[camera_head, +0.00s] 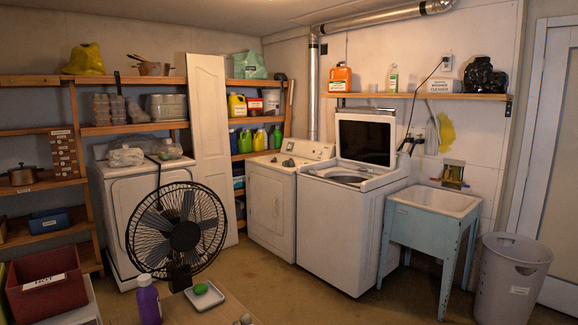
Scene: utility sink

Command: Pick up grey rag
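A pale grey cloth-like shape (432,138) hangs on the wall above the utility sink, beside a yellow cloth or glove (446,132). It is small in the head view, and I cannot tell for sure that it is the grey rag. The utility sink (438,199) is a white basin on blue-green legs, right of the top-loading washer. Neither of my grippers is in view.
A grey bin (512,282) stands right of the sink. A white washer (350,235) with its lid open stands left of it. A black fan (178,232), purple bottle (148,300) and green soap on a dish (204,298) are in front. The central floor is clear.

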